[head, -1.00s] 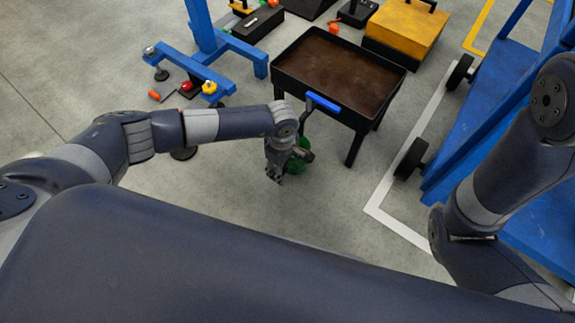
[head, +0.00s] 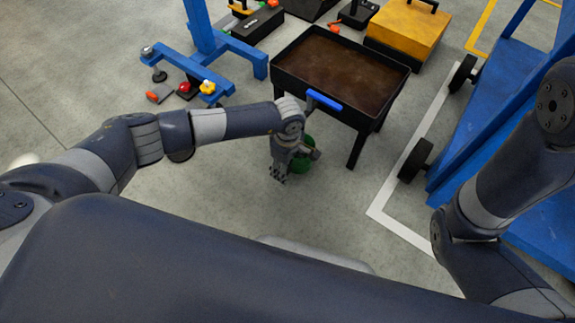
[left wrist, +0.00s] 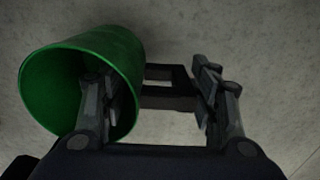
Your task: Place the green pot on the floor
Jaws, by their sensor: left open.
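The green pot (head: 304,166) shows in the head view near the floor, beside and partly behind my left gripper (head: 279,172). In the left wrist view the pot (left wrist: 112,48) is at the left, its wide mouth turned toward the camera and no contents visible. There my left gripper (left wrist: 158,85) is open. One finger overlaps the pot's mouth and seems to reach inside it; the other finger is outside, clear of the wall. I cannot tell whether the fingers touch the pot. My right arm shows at the right of the head view, but its gripper is out of frame.
A black cart or tray table (head: 340,72) with a brown top and blue handle stands just behind the gripper. A blue wheeled frame (head: 500,110) is at the right, a blue stand (head: 212,55) at the upper left. Grey floor (head: 215,200) around the gripper is clear.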

